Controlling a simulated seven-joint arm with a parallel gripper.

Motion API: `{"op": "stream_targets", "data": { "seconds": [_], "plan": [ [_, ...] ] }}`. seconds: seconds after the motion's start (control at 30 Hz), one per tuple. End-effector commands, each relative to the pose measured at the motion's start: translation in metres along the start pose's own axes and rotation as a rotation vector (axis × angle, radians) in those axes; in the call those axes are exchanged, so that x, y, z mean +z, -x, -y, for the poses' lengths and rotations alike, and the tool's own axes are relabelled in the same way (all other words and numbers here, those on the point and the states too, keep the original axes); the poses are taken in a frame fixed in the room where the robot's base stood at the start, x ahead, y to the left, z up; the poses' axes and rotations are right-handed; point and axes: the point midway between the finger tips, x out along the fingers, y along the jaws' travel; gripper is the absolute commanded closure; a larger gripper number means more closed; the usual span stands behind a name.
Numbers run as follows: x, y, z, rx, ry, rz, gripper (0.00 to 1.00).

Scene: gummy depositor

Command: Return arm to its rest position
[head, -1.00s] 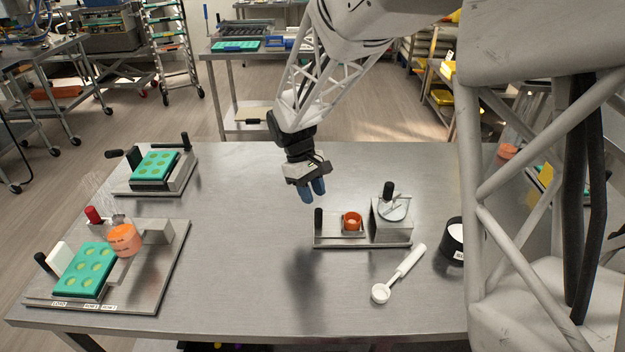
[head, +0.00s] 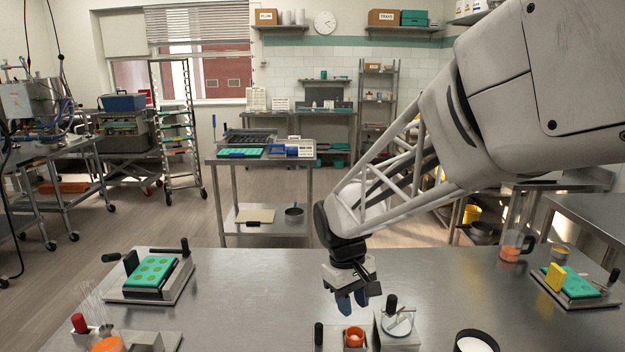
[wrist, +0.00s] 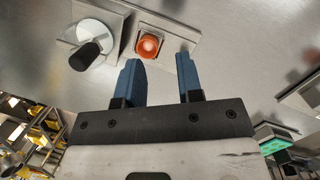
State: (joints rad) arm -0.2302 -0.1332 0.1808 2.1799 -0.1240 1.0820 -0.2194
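My gripper (head: 352,302) hangs above the steel table, with its blue fingers pointing down. In the wrist view the two blue fingers (wrist: 163,82) stand apart with nothing between them, so it is open and empty. Below and in front of it is a small metal fixture (head: 332,340) with an orange cup (head: 354,336) and a round-topped block with a black knob (head: 397,324). The fixture's cup also shows in the wrist view (wrist: 148,45), beyond the fingertips. The fingers appear clear of the fixture.
A green mould tray (head: 152,270) sits on a stand at the left. An orange container (head: 108,344) and red knob (head: 79,322) are front left. A black-rimmed tub (head: 476,341) is front right; another green tray (head: 572,281) and a jug (head: 512,247) stand far right. The table's middle left is bare.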

Motion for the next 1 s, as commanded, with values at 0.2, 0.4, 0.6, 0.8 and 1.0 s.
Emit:
{"op": "stream_targets", "data": {
  "seconds": [0.2,0.4,0.6,0.8,1.0],
  "plan": [
    [0.048,0.015,-0.006,-0.007,-0.1,-0.073,0.66],
    [0.09,0.023,-0.008,-0.013,-0.188,-0.136,0.66],
    [0.13,0.027,-0.007,-0.02,-0.276,-0.197,0.66],
    [0.169,0.028,-0.003,-0.026,-0.364,-0.261,0.66],
    [0.204,0.025,0.003,-0.032,-0.451,-0.323,0.66]
  ]
}}
